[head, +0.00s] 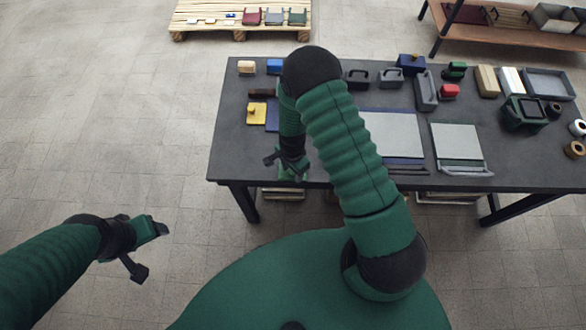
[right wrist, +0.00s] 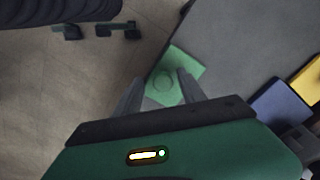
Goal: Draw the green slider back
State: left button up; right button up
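A flat green piece (right wrist: 178,76) with a faint round mark shows in the right wrist view, at the table's edge. I take it to be the green slider; in the head view my right arm and gripper hide it or blend with it. My right gripper (head: 287,163) is over the table's front edge. Its fingers (right wrist: 158,92) are apart in the right wrist view, with the green piece showing between and beyond them; I cannot tell whether they touch it. My left gripper (head: 147,250) is open and empty, off the table at the left.
The dark table (head: 235,145) holds a yellow block (head: 256,114), a blue piece (head: 273,115), grey panels (head: 393,135) and several small items towards the back and right. A pallet (head: 240,28) and a wooden shelf (head: 500,32) stand behind. The table's left front is clear.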

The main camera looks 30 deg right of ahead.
jog(key=shift+w+a+r, duration=0.1)
jog(key=shift+a+r, duration=0.05)
jog(key=shift+a, duration=0.15)
jog(key=r, duration=0.5)
jog(key=r+b, duration=0.1)
jog(key=r, duration=0.2)
jog(key=shift+w+d+r, duration=0.15)
jog(key=shift+d+r, duration=0.1)
jog(key=shift+r, duration=0.05)
notch_tip(320, 180, up, 8)
send_over(291, 172)
pick_arm(q)
jog(key=shift+a+f+b, duration=0.3)
jog(key=shift+a+f, duration=0.05)
jog(key=shift+f, duration=0.5)
pick_arm(e)
jog(key=shift+a, duration=0.2)
pick_arm(q)
jog(key=shift+d, duration=0.2)
pick_arm(e)
jog(key=shift+d, duration=0.2)
